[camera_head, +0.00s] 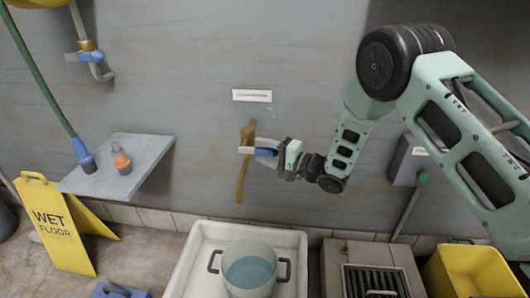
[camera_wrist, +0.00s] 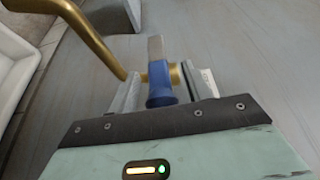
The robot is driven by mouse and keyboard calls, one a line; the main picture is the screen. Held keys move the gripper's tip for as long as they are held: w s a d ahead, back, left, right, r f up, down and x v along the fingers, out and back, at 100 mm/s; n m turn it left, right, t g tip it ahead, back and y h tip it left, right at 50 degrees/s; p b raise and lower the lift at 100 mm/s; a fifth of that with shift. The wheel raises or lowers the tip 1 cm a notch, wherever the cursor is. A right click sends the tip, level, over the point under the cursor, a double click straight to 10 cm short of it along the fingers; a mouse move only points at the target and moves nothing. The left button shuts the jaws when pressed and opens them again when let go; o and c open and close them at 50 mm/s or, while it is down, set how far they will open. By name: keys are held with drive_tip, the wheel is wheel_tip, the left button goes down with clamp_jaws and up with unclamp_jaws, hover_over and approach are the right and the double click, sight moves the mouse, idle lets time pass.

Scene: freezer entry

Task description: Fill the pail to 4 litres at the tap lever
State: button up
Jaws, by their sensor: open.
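The pail (camera_head: 287,272) is a pale pot with two dark side handles, standing upright in a white basin (camera_head: 188,262). Bluish water (camera_head: 249,272) shows inside; I cannot read a level in litres. The brass tap (camera_head: 243,180) is on the wall above, and its spout (camera_wrist: 88,38) shows in the wrist view. The tap lever has a blue grip (camera_wrist: 160,85) and a pale end. My gripper (camera_head: 272,155) is at the lever. In the wrist view my open fingers (camera_wrist: 160,92) stand either side of the blue grip; I cannot tell whether they touch it.
A grey shelf (camera_head: 140,160) at left carries a small orange-topped item (camera_head: 122,161). A yellow wet floor sign (camera_head: 55,225) stands below. Right of the basin are a drain grate (camera_head: 375,281) and a yellow bin (camera_head: 470,272). A grey wall box (camera_head: 408,160) is nearby.

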sight(264, 148)
clamp_jaws()
drive_tip(key=r+h+p, duration=0.1)
drive_tip(key=r+p, duration=0.1)
drive_tip(key=p, duration=0.2)
drive_tip(key=shift+n+g, duration=0.3)
drive_tip(key=shift+g, duration=0.1)
drive_tip(key=h+p, duration=0.1)
drive_tip(key=p, duration=0.1)
drive_tip(key=r+g+h+p, duration=0.1)
drive_tip(key=p, duration=0.2)
drive_tip(key=shift+a+r+n, duration=0.15)
drive_tip(key=shift+r+n, duration=0.1)
drive_tip(key=shift+n, duration=0.15)
drive_tip(key=h+p, duration=0.1)
drive_tip(key=p, duration=0.1)
drive_tip(key=a+r+g+h+p, duration=0.1)
drive_tip(key=h+p, duration=0.1)
drive_tip(key=p, duration=0.1)
drive_tip(key=shift+w+r+n, duration=0.1)
drive_tip(key=shift+w+n, duration=0.05)
drive_tip(key=shift+n, duration=0.25)
drive_tip(key=shift+w+a+r+n+g+h+p, duration=0.15)
drive_tip(key=shift+a+g+h+p, duration=0.1)
drive_tip(key=shift+h+p, duration=0.35)
drive_tip(key=shift+s+a+n+g+h+p, duration=0.15)
drive_tip(key=shift+g+h+p, duration=0.1)
drive_tip(key=shift+h+p, duration=0.3)
drive_tip(key=shift+w, duration=0.1)
unclamp_jaws()
